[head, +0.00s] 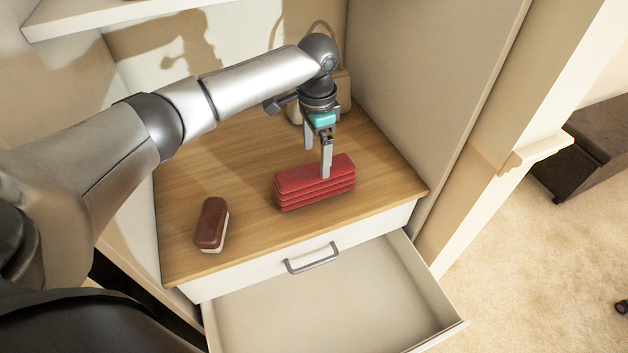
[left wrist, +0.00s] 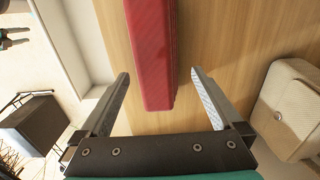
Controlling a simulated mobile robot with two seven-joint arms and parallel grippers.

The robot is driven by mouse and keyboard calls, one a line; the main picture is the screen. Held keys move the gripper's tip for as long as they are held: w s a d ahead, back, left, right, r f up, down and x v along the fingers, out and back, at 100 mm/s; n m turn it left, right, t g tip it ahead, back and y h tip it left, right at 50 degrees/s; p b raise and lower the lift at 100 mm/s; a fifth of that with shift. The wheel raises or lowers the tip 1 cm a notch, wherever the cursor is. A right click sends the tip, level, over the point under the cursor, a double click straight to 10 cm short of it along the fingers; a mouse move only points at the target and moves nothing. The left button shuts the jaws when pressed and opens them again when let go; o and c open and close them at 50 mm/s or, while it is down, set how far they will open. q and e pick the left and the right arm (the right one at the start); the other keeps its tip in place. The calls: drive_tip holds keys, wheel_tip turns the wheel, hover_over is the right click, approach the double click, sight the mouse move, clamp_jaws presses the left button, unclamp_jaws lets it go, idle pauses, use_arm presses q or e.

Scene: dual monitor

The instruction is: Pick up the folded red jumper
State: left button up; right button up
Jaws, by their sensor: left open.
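The folded red jumper (head: 314,182) lies as a neat layered stack on the wooden top of a drawer unit in the head view. My left gripper (head: 318,158) points down at it from above, at its far side. In the left wrist view the red jumper (left wrist: 154,55) lies between the lines of the two open fingers (left wrist: 160,75), with a gap on each side. The gripper is open and holds nothing. I cannot tell how far the fingertips are above the wooden top. My right gripper is not in view.
A brown brush-like object (head: 211,224) lies on the wooden top (head: 250,245) at left. A beige bag (head: 342,88) stands behind my gripper and shows in the left wrist view (left wrist: 290,108). Below, a drawer (head: 330,300) is pulled out, empty. A side wall (head: 430,80) bounds the right.

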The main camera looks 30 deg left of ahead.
sight(314, 167)
use_arm(q)
drive_tip(key=f, duration=0.1)
drive_tip(key=f+b, duration=0.1)
drive_tip(key=f, duration=0.3)
drive_tip(key=shift+s+a+f, duration=0.1)
drive_tip(key=shift+s+a, duration=0.05)
drive_tip(key=shift+s, duration=0.15)
drive_tip(key=c, duration=1.4)
